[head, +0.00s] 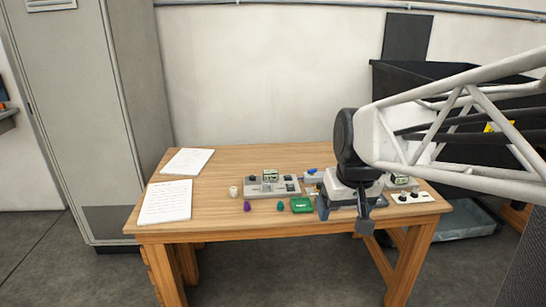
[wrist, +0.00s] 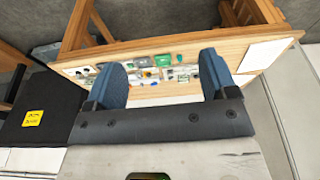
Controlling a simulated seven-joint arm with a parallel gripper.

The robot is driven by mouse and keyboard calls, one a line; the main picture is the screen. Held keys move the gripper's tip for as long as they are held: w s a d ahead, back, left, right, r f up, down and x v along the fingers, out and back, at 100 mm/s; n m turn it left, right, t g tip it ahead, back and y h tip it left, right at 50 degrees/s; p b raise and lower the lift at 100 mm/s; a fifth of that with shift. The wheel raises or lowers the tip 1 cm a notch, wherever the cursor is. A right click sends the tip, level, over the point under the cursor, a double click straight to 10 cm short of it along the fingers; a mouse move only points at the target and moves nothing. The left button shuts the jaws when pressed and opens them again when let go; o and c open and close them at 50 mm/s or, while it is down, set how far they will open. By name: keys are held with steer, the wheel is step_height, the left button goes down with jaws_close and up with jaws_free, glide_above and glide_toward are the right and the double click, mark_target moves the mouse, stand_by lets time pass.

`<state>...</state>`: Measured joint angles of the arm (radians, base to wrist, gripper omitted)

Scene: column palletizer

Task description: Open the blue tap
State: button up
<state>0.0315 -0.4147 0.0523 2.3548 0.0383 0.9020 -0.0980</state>
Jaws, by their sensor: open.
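A small blue part, which looks like the blue tap (head: 311,171), sits at the back of the table, right of the grey panel. It is small, and I cannot make out its handle position. My gripper (head: 344,214) hangs over the right part of the table, in front and to the right of the blue part, and hides some of what lies behind it. In the wrist view, the two blue fingers of my gripper (wrist: 162,70) stand wide apart with nothing held between them. The table's small objects show beyond them, too small to single out the tap for sure.
The wooden table (head: 215,211) holds a grey panel (head: 265,189), a green box (head: 302,205), a white cup (head: 233,191), small purple (head: 247,206) and teal (head: 280,206) pieces, and a white switch box (head: 411,197). Papers (head: 165,201) lie left. A black bin (head: 394,82) stands behind right.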

steer(key=w+d+r+n, duration=0.1)
steer(key=w+d, duration=0.1)
steer(key=w, duration=1.7)
steer(key=n+t+y, duration=0.1)
steer(key=n+t, duration=0.1)
glide_above(312, 171)
steer(key=s+d, duration=0.2)
step_height(312, 171, down, 25)
steer(key=shift+s+a+r, duration=0.1)
steer(key=shift+a, duration=0.1)
steer(key=shift+g, duration=0.3)
steer(key=shift+x, duration=3.9)
steer(key=shift+a, duration=0.15)
steer(key=c, duration=0.9)
